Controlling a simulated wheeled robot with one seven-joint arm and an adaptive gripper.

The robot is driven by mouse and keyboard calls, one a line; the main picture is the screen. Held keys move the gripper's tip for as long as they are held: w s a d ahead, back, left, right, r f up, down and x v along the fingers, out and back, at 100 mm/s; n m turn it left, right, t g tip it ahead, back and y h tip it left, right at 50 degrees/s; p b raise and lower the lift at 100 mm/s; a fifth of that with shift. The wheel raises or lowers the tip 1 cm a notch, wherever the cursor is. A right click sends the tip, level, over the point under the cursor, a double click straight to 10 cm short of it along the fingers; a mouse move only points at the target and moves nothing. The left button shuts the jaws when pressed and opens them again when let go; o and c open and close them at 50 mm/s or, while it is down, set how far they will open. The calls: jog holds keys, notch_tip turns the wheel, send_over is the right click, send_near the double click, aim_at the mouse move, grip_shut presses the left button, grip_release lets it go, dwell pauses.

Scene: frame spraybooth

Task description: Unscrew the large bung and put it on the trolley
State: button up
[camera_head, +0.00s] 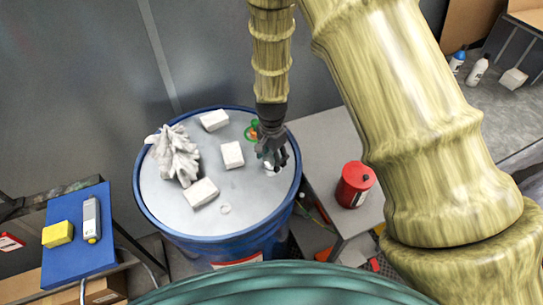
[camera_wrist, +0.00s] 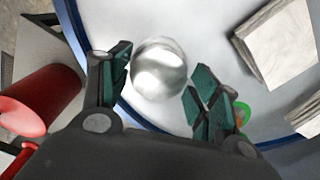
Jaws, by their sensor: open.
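The large bung is the shiny round silver piece (camera_wrist: 158,68) on the drum lid in the wrist view. In the head view it is mostly hidden behind my gripper (camera_head: 272,160), near the lid's right edge. My gripper (camera_wrist: 160,85) is open, with one finger on each side of the bung; I cannot tell whether either finger touches it. The blue drum (camera_head: 215,240) has a pale grey lid (camera_head: 170,207). A grey table (camera_head: 322,135), perhaps the trolley, stands right of the drum with a lower shelf under it.
White blocks (camera_head: 232,154), a crumpled white heap (camera_head: 175,155), a green and orange item (camera_head: 252,130) and a small ring (camera_head: 225,209) are on the lid. A red can (camera_head: 355,185) stands on the grey table. A blue-topped stand (camera_head: 70,262) is at left.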

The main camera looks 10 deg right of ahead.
jog(key=c, duration=0.7)
jog(key=n, duration=0.4)
jog(key=shift+n, duration=0.3)
jog(key=shift+n, duration=0.6)
jog(key=n, duration=0.3)
jog(key=shift+a+n, duration=0.1)
jog(key=shift+n, duration=1)
jog(key=n, duration=0.2)
jog(key=shift+r+n, duration=0.1)
jog(key=shift+n, duration=0.3)
